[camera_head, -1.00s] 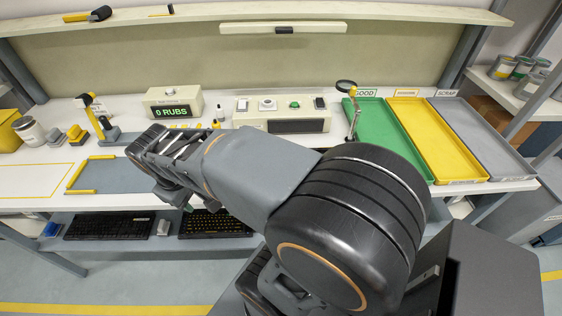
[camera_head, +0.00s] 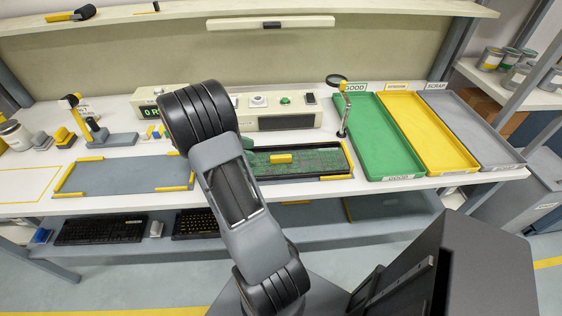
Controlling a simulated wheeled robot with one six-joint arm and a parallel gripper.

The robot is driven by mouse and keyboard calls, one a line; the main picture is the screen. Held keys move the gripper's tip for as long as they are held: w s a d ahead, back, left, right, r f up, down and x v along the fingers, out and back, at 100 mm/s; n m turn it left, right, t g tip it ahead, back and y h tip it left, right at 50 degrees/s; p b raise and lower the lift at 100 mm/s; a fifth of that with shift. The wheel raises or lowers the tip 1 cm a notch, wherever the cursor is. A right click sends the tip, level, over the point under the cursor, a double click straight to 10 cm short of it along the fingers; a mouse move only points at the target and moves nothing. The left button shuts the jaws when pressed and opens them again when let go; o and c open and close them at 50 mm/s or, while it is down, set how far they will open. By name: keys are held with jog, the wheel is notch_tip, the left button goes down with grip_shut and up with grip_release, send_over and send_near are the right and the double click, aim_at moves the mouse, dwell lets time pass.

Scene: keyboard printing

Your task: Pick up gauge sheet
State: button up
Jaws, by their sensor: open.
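I cannot pick out the gauge sheet for certain. A green patterned sheet or board (camera_head: 315,159) lies in a dark frame at the middle of the bench, with a yellow block (camera_head: 281,158) on it. Its left part is hidden behind my arm. My arm rises in front of the bench, its black joint reaching up across the left end of the counter box. My gripper does not show; it is hidden behind the arm or out of frame.
An empty grey mat (camera_head: 126,174) with yellow corners lies left of my arm. Green (camera_head: 373,137), yellow (camera_head: 428,132) and grey (camera_head: 476,128) trays stand at the right. A magnifier (camera_head: 343,105) stands beside the green tray. Keyboards (camera_head: 101,230) lie on the lower shelf.

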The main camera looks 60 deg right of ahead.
aim_at(275, 156)
jog(key=shift+p+x, duration=0.35)
jog(key=shift+x, duration=4.25)
jog(key=shift+s+a, duration=0.1)
jog(key=shift+a, duration=0.05)
jog(key=shift+c, duration=0.2)
grip_shut()
